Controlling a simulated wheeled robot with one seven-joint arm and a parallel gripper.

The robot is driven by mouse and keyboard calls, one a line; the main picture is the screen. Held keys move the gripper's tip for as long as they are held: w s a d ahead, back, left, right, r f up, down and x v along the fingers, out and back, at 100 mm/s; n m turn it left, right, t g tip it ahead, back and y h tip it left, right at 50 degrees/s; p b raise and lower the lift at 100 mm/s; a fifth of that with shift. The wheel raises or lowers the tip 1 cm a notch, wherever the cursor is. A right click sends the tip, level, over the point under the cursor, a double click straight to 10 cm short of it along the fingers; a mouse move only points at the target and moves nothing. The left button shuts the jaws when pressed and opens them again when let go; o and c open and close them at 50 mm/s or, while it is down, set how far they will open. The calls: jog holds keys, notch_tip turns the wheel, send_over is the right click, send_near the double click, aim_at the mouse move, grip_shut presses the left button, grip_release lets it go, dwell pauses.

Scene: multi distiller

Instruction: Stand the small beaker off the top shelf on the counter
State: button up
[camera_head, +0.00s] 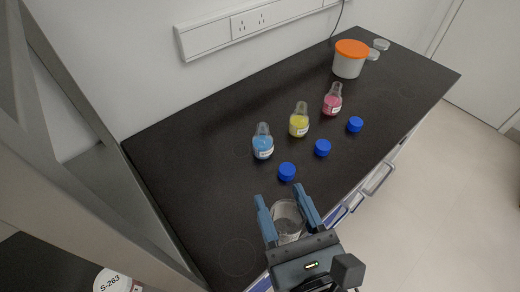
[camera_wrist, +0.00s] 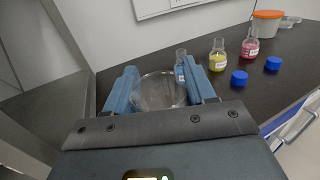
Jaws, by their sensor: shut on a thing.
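The small beaker (camera_head: 288,220) is clear glass and upright. My gripper (camera_head: 287,204) is shut on it, with one blue finger on each side, over the near end of the black counter (camera_head: 205,160). In the wrist view, the beaker (camera_wrist: 158,92) sits between the two fingers, its round rim showing and its lower part hidden by the gripper body. I cannot tell whether its base touches the counter.
Bottles of blue (camera_head: 263,142), yellow (camera_head: 299,121) and pink (camera_head: 332,100) liquid stand beyond, with blue caps (camera_head: 287,171) beside them. An orange-lidded tub (camera_head: 349,62) is at the far end. A grey shelf frame (camera_head: 75,130) rises at left. Counter left of the beaker is bare.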

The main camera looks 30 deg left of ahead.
jog(key=a+f+b, duration=0.2)
jog(key=a+f, duration=0.1)
jog(key=w+a+f+b, duration=0.1)
jog(key=a+f+b, duration=0.1)
jog(key=a+f, duration=0.2)
jog(key=w+a+f+b, duration=0.1)
jog(key=a+f+b, duration=0.1)
jog(key=a+f, duration=0.2)
jog(key=shift+w, duration=0.2)
jog(key=shift+r, duration=0.1)
jog(key=o, duration=1)
jog(key=shift+s, duration=0.1)
